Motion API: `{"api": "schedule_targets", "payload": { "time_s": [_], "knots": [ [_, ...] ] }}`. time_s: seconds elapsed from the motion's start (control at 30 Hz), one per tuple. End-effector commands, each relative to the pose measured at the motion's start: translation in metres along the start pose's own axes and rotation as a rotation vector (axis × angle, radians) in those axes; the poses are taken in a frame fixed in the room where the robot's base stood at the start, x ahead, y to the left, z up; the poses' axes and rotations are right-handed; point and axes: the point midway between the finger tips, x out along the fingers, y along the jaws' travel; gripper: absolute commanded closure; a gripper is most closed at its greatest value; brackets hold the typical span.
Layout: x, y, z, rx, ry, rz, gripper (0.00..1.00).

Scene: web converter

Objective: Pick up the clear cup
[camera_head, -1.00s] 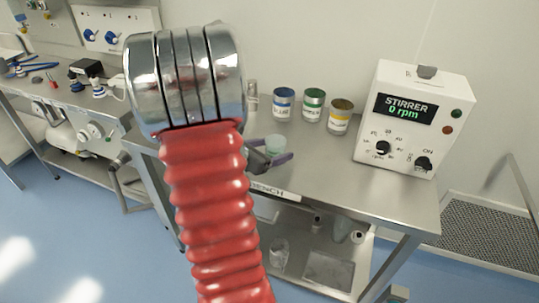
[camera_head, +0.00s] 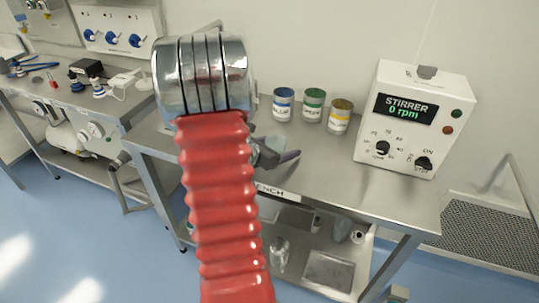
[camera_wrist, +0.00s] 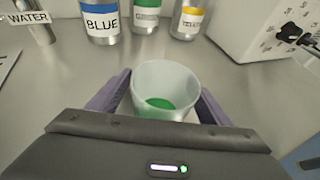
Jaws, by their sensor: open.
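The clear cup (camera_wrist: 167,84) stands upright on the steel bench in the wrist view, translucent, with green showing at its bottom. My gripper (camera_wrist: 164,98) is open, with one purple finger on each side of the cup. I cannot tell whether the fingers touch it. In the head view my gripper (camera_head: 284,156) shows only in part at the bench's front, beside my red arm.
Blue (camera_head: 283,104), green (camera_head: 313,105) and yellow (camera_head: 340,116) labelled cans stand behind the cup. The white stirrer box (camera_head: 413,118) stands at the right. The bench (camera_head: 335,172) right of my gripper is clear.

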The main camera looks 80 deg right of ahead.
Motion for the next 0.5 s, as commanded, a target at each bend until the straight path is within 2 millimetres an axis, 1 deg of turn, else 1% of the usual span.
{"api": "schedule_targets", "payload": {
  "time_s": [0.4, 0.5],
  "knots": [
    [-0.0004, -0.0001, 0.0003, 0.0, 0.0, 0.0, 0.28],
    [-0.0005, -0.0001, 0.0003, 0.0, 0.0, 0.0, 0.34]
  ]
}}
